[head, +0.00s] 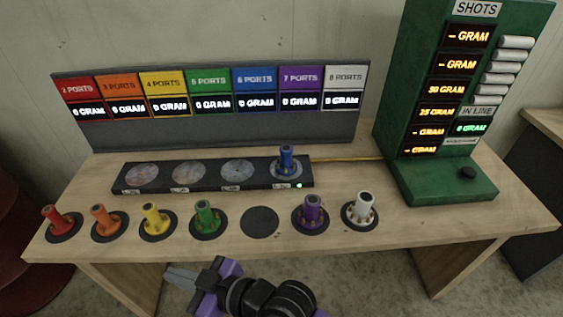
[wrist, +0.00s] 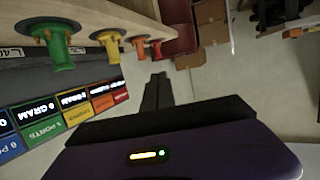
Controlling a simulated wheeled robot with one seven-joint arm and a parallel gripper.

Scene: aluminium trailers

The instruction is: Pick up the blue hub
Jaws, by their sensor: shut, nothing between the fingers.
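The blue hub (head: 286,159) stands upright on the rightmost spot of a black strip (head: 213,177) on the table. It is not seen in the wrist view. My gripper (head: 180,276) is below and in front of the table's front edge in the head view, well apart from the hub. Its fingers point left and are shut and empty. In the wrist view the shut fingers (wrist: 156,92) point past the table edge, over the floor.
Red (head: 60,222), orange (head: 106,222), yellow (head: 155,220), green (head: 206,217), purple (head: 311,212) and white hubs (head: 361,209) stand along the table front (head: 400,232). A bare black disc (head: 259,222) lies between green and purple. A green display stand (head: 440,180) is at right.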

